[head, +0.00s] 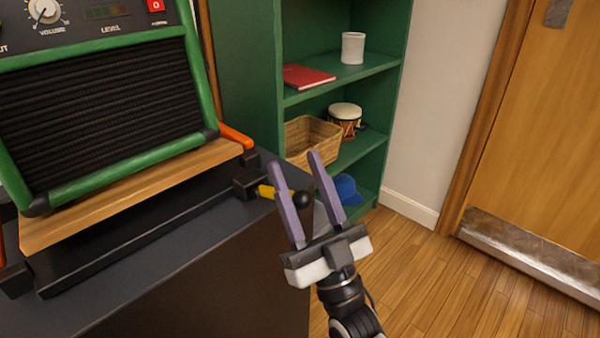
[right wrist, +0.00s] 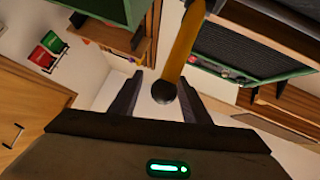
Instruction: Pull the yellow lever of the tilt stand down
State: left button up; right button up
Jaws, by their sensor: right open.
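The tilt stand (head: 130,199) is a wooden board on a black frame, and a green-framed amp (head: 105,110) rests on it. The yellow lever (head: 266,191) sticks out from the stand's right end and ends in a black ball knob (head: 303,199). My right gripper (head: 295,158) is open, its two fingers either side of the knob in the head view. In the right wrist view the lever (right wrist: 183,45) comes down from the top and its knob (right wrist: 163,91) lies between the open fingers (right wrist: 163,88). I cannot tell whether a finger touches it. My left gripper is not in view.
The stand sits on a dark cabinet (head: 210,270). Behind my right gripper is a green shelf (head: 340,75) with a red book (head: 308,77), a white cup (head: 352,48), a basket (head: 312,136), a drum (head: 345,119) and a blue cap (head: 347,188). Floor at right is clear.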

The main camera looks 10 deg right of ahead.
jog(key=v, duration=0.8)
jog(key=shift+s+d+f, duration=0.1)
jog(key=shift+s+f, duration=0.15)
jog(key=shift+f, duration=0.05)
jog(key=shift+s+d+f, duration=0.1)
jog(key=shift+s+f, duration=0.35)
